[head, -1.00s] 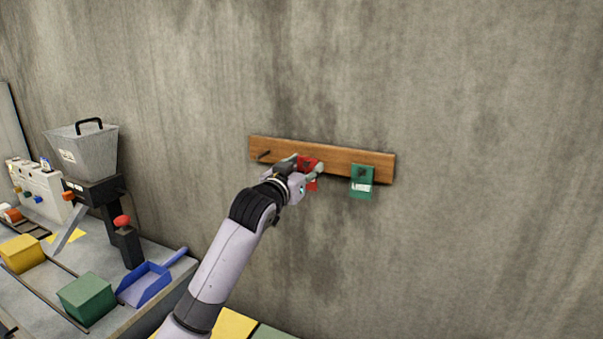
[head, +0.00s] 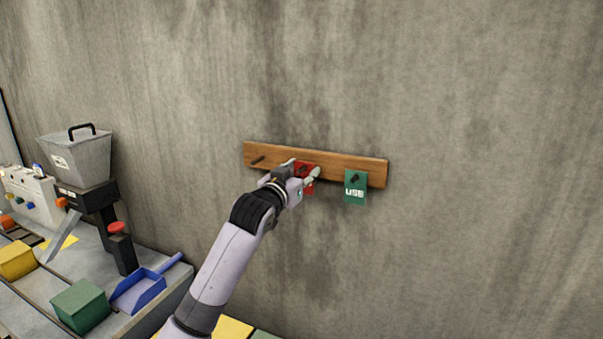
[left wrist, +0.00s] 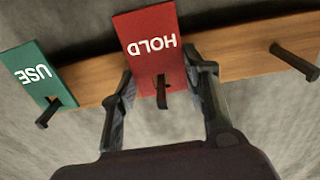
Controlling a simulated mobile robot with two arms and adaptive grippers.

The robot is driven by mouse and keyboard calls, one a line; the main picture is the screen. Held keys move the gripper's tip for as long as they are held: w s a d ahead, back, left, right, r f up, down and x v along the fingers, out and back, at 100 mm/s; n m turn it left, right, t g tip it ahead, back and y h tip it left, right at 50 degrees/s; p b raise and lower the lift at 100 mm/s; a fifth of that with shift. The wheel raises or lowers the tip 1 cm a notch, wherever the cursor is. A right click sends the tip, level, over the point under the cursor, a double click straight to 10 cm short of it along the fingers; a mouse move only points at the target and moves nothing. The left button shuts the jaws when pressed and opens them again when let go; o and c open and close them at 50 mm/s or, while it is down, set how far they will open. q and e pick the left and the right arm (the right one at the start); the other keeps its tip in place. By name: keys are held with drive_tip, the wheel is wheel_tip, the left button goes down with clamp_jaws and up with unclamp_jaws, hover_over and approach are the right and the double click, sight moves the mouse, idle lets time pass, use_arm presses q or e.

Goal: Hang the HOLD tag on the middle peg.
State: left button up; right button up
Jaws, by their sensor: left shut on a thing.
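The red HOLD tag (head: 307,165) is against the wooden peg board (head: 350,171) on the wall, at the middle peg. In the left wrist view the HOLD tag (left wrist: 146,30) appears upside down, and the dark middle peg (left wrist: 163,94) sticks out through its face near the hole end. My left gripper (head: 303,171) has its fingers on the two side edges of the tag; they also show in the left wrist view (left wrist: 160,72). The head view partly hides the tag behind the gripper. My right gripper is not in view.
A green USE tag (head: 355,187) hangs on the right peg. The left peg (head: 258,160) is bare. The wall around the board is clear.

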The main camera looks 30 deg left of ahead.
use_arm(q)
drive_tip(key=o, duration=0.9)
drive_tip(key=s, duration=1.2)
drive_tip(key=shift+d, duration=0.35)
